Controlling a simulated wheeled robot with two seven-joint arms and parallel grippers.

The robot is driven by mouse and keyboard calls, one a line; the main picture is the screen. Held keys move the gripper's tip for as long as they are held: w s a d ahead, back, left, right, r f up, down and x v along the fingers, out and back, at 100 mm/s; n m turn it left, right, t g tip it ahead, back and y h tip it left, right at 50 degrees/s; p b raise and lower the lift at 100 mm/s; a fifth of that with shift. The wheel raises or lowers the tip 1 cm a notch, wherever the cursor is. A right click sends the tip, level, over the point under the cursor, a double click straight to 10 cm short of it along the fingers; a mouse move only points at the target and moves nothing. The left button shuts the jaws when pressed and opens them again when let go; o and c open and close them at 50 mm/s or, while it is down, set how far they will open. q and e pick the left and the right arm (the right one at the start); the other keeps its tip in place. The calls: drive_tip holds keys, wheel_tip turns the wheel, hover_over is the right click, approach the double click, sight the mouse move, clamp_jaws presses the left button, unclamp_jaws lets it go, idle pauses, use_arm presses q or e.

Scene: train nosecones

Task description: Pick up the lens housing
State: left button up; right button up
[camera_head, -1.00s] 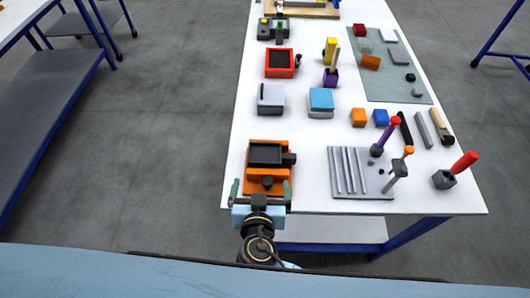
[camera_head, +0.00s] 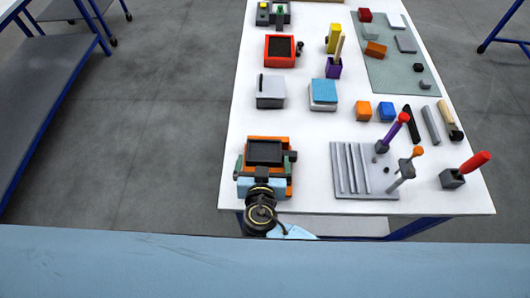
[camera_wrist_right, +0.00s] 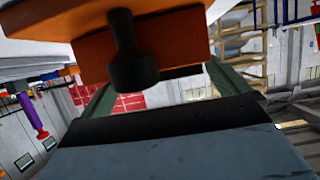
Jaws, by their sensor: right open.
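An orange box-like housing (camera_head: 283,141) with a dark recessed top and a dark knob on its right side sits at the near left corner of the white table. I take it as the lens housing, though a similar red box stands farther back. My right gripper (camera_head: 264,166) is open, with one green finger on each side of the orange housing. In the right wrist view the orange housing (camera_wrist_right: 185,45) and its dark round knob fill the space ahead of my right gripper (camera_wrist_right: 170,85); whether the fingers touch it cannot be told. My left gripper is out of view.
Behind stand the red box (camera_head: 268,47), a grey box (camera_head: 270,93) and a blue-topped box (camera_head: 323,95). To the right lies a grey grooved plate (camera_head: 350,182) with upright tools. The table (camera_head: 310,199) is bare between housing and plate.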

drive_tip(key=c, duration=0.9)
drive_tip(key=shift+c, duration=0.2)
drive_tip(key=shift+r, duration=0.15)
